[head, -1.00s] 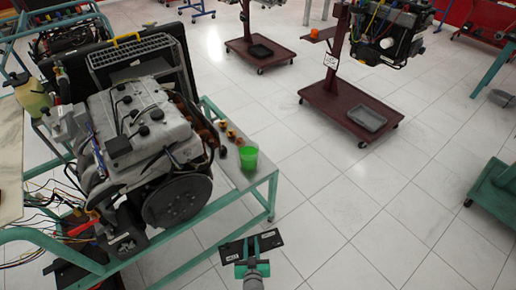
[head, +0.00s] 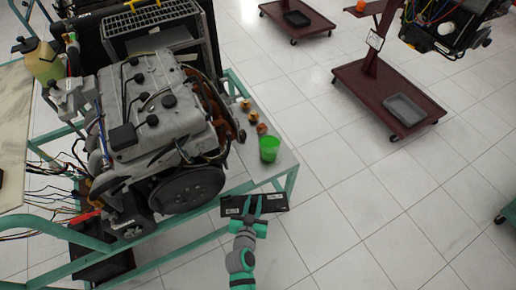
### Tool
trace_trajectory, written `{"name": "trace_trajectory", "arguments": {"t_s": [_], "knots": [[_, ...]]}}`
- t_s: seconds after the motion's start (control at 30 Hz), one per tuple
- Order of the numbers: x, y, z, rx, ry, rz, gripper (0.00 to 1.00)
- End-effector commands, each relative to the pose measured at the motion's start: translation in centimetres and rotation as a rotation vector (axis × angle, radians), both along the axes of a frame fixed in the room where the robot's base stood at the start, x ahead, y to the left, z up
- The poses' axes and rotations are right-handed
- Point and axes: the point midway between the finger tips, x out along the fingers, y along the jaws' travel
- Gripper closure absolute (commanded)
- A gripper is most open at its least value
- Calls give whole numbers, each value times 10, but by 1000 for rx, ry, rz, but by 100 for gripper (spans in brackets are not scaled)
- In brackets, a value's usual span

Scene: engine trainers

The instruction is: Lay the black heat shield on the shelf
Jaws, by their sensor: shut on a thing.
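The black heat shield (head: 273,203) is a flat dark plate with small pale labels. My gripper (head: 251,209) is shut on it near its middle and holds it level or nearly so in front of the engine stand. The shelf (head: 272,176) is the pale flat surface on the right end of the green stand frame, beside the engine. The plate appears close to the shelf's front edge; I cannot tell whether they touch.
A green cup (head: 269,148) stands on the shelf, with several small orange-brown parts (head: 254,117) behind it. The grey engine (head: 158,105) with its large dark pulley (head: 188,190) is left of the shelf. A maroon trolley (head: 375,95) stands at the back right. Open tiled floor lies to the right.

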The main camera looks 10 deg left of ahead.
Motion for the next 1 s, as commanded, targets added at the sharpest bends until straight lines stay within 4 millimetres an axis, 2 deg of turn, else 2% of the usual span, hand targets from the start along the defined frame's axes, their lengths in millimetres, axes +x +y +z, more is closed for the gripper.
{"name": "trace_trajectory", "arguments": {"t_s": [0.1, 0.4, 0.53, 0.77, 1.0], "knots": [[29, -1, 2, 1, -5, -3, 100], [95, -11, 2, 1, -4, -17, 100], [113, -7, 1, 1, -2, -9, 100], [128, -3, 1, 2, -2, -1, 100], [165, -3, 2, 3, -4, -1, 100]]}}
